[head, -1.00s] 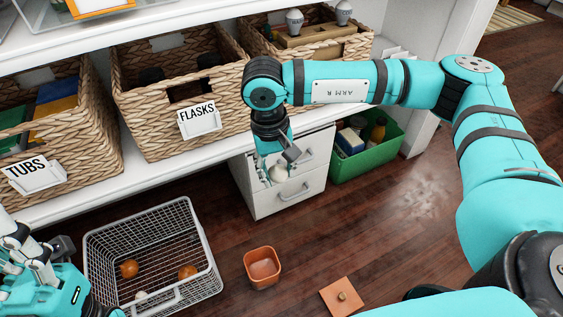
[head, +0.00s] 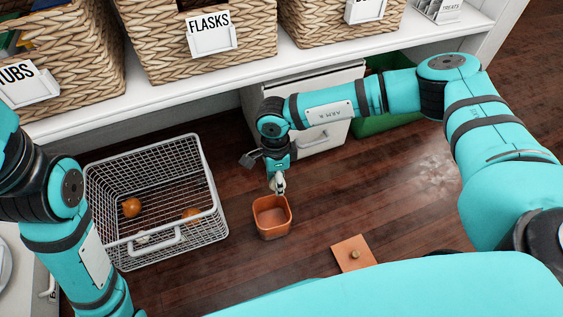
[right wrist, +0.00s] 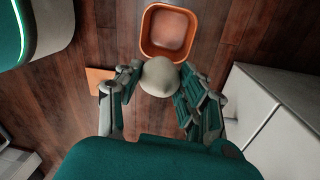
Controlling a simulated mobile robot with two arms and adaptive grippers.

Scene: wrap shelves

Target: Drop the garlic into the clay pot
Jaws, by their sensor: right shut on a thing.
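The clay pot (head: 272,217) is a small square orange-brown pot, open at the top, standing on the wooden floor. It also shows in the right wrist view (right wrist: 168,32), just beyond the fingertips. My right gripper (head: 277,184) is shut on the pale garlic (right wrist: 159,76) and holds it above the pot's back edge. In the right wrist view the right gripper (right wrist: 157,82) has a finger on each side of the garlic. My left arm shows at the left of the head view, but its gripper is out of the picture.
A wire basket (head: 208,235) with orange onion-like items and a pale item stands left of the pot. A flat orange square with a knob (head: 353,252) lies on the floor to the right. A white drawer unit (head: 318,136), a green bin (head: 378,125) and the shelf (head: 200,95) stand behind.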

